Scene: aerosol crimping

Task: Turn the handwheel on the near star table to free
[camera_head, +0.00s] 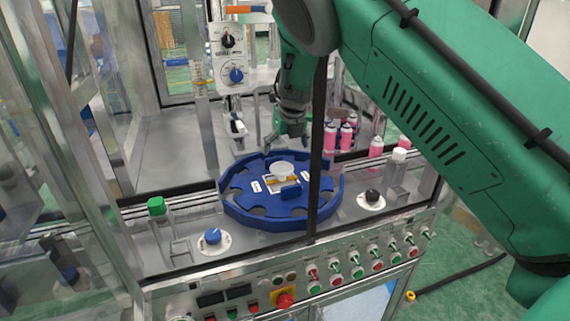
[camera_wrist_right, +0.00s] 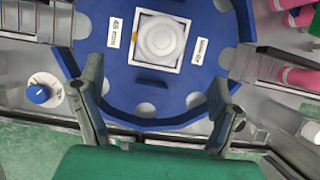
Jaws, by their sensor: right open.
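The near star table (camera_head: 262,213) is a blue notched disc on the machine bench; it also fills the upper middle of the right wrist view (camera_wrist_right: 110,75). At its centre a white round wheel (camera_head: 282,169), apparently the handwheel, sits on a square white plate; the right wrist view shows it at the top (camera_wrist_right: 160,37). Small white labels flank the plate, their text too small to read surely. My right gripper (camera_head: 290,134) hangs above the table's far side. In the right wrist view its fingers (camera_wrist_right: 157,92) are spread wide and empty, apart from the wheel. My left gripper is out of view.
Pink cans (camera_head: 376,148) stand at the right and behind. A green-capped container (camera_head: 157,207) is at the left. A blue knob (camera_head: 212,236) and black knob (camera_head: 371,197) flank the table. Frame posts and a front control panel (camera_head: 230,295) bound the space.

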